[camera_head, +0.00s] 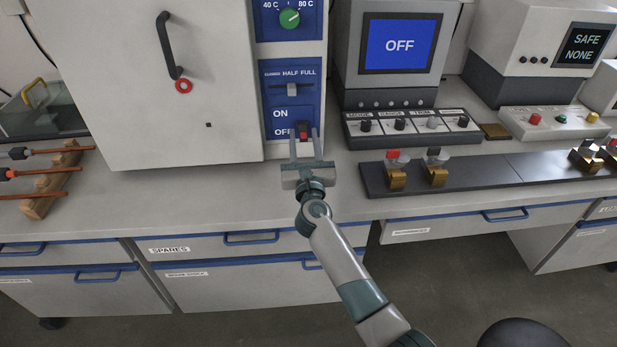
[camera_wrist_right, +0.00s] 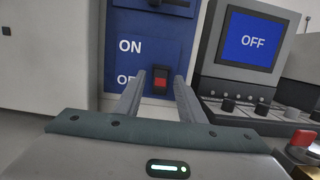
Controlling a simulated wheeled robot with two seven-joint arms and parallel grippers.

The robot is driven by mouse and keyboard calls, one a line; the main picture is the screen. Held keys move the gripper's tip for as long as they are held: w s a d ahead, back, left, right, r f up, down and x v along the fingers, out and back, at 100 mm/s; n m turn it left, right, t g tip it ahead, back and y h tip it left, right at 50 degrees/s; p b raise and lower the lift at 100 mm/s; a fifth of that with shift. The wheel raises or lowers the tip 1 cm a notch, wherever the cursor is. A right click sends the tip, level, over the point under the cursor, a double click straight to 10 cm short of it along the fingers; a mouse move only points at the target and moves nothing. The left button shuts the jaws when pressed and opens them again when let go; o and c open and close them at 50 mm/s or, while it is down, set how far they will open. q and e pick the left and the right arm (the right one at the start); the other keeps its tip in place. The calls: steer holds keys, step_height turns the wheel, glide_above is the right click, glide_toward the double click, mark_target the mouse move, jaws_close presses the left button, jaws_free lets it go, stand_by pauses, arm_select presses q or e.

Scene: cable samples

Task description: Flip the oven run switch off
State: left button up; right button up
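The oven run switch (camera_head: 303,127) is a small red rocker in a dark frame, low on the oven's blue control panel (camera_head: 273,97), beside the ON and OFF lettering. In the right wrist view the switch (camera_wrist_right: 160,82) shows between my fingers, with its red part low in the frame. My right gripper (camera_head: 305,138) is open and empty, pointing at the panel with one finger on each side of the switch in view. I cannot tell whether the fingers touch the panel. My left gripper is not in view.
The white oven door (camera_head: 165,80) with a black handle is left of the panel. A slider (camera_head: 292,90) and a green dial (camera_head: 289,18) sit above the switch. A monitor reading OFF (camera_head: 399,45) and a knob box (camera_head: 410,126) stand close on the right. Bare counter (camera_head: 200,195) lies in front.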

steer(key=s+f, duration=0.1)
steer(key=s, duration=0.8)
steer(key=s+f, duration=0.1)
steer(key=s, duration=0.4)
steer(key=shift+f, duration=0.3)
steer(key=shift+s+f+b, duration=0.1)
steer(key=shift+s+b, duration=0.2)
steer(key=shift+s, duration=0.6)
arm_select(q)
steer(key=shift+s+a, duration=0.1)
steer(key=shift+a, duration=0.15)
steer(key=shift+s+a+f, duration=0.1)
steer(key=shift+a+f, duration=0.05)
